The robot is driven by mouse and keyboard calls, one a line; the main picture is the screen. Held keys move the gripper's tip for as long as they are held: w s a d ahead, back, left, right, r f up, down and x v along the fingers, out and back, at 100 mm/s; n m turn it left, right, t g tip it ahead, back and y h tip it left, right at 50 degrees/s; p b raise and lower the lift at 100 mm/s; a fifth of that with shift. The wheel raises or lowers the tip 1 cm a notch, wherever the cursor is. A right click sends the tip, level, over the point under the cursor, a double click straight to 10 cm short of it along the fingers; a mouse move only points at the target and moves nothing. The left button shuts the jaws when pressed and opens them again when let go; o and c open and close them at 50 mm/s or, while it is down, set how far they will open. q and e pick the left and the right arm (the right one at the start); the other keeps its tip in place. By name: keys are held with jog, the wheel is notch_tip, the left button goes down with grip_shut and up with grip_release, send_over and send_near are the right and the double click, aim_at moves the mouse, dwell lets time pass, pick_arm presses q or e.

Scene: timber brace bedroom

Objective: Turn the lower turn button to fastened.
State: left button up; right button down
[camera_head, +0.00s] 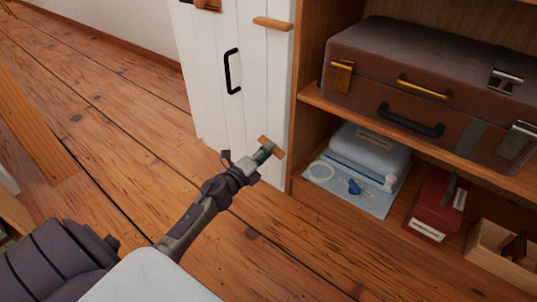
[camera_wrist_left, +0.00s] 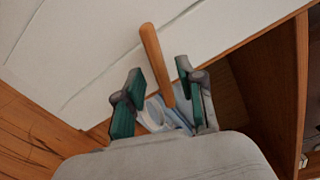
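The lower turn button (camera_head: 278,153) is a small wooden bar low on the white plank door (camera_head: 215,75), near the door's right edge. It sits tilted in the head view, and my left gripper (camera_head: 264,151) partly covers it. In the left wrist view the turn button (camera_wrist_left: 154,55) reaches down between the fingers of my left gripper (camera_wrist_left: 160,85). The fingers are apart, with a visible gap on each side of the bar. The upper turn button (camera_head: 273,23) lies nearly level across the door's right edge. My right gripper is out of view.
A black handle (camera_head: 230,72) sticks out from the door. Right of it, the open shelf (camera_head: 310,97) holds a brown suitcase (camera_head: 390,75). Below are a light blue case (camera_head: 370,150), a red box (camera_head: 435,205) and a wooden box (camera_head: 490,255). The plank floor is clear.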

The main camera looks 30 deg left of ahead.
pick_arm(q)
jog(key=shift+w, duration=0.6)
grip_shut()
jog(key=n+p, duration=0.3)
jog(key=shift+n, duration=0.4)
grip_release()
